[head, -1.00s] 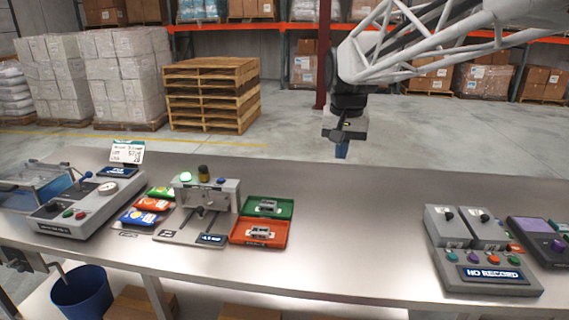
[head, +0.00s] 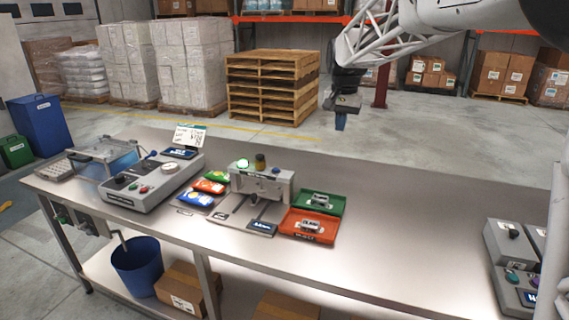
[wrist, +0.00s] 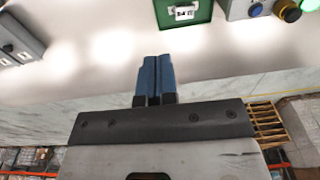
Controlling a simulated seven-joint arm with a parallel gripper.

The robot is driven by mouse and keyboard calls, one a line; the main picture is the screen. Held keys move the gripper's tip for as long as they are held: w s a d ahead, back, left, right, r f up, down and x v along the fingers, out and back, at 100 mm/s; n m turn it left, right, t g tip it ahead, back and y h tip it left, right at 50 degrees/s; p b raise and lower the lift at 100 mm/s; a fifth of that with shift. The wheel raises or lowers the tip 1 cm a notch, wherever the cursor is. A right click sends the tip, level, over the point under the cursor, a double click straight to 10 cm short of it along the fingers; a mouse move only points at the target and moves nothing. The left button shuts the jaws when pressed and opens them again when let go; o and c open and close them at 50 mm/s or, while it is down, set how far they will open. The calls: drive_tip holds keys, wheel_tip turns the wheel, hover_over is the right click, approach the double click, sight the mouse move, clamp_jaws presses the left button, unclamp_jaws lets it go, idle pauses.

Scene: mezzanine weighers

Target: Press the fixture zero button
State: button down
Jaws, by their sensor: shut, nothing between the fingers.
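The grey fixture (head: 262,183) stands on the steel bench, left of centre in the head view. On its top are a lit green lamp (head: 243,163), a dark amber knob (head: 260,161) and a small blue button (head: 276,171). In the wrist view the blue button (wrist: 256,10), the knob (wrist: 288,12) and the lamp (wrist: 311,4) show at the top right corner. I cannot read a zero label on any of them. My gripper (head: 340,124) is shut and empty, raised above the bench and right of the fixture in the picture. Its blue fingertips (wrist: 157,60) are together, apart from everything.
A green tray (head: 337,205) and a red tray (head: 290,228) with metal parts sit right of the fixture. Coloured packets (head: 209,186) and a grey weigher (head: 150,190) stand left. A control box (head: 503,262) is far right. The bench between is clear.

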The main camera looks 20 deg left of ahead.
drive_tip(key=w+a+f, duration=0.2)
drive_tip(key=w+a, duration=0.1)
drive_tip(key=a, duration=0.3)
drive_tip(key=w+a+f, duration=0.2)
drive_tip(key=w+a, duration=0.1)
drive_tip(key=a, duration=0.3)
hover_over(276, 169)
drive_tip(key=shift+g, duration=0.4)
wheel_tip(276, 169, down, 4)
drive_tip(key=shift+f, duration=0.1)
drive_tip(key=shift+f, duration=0.1)
wheel_tip(276, 169, down, 14)
drive_tip(key=shift+r, duration=0.1)
drive_tip(key=shift+d+f, duration=0.1)
drive_tip(key=shift+f, duration=1.15)
wheel_tip(276, 169, up, 15)
idle(0.4)
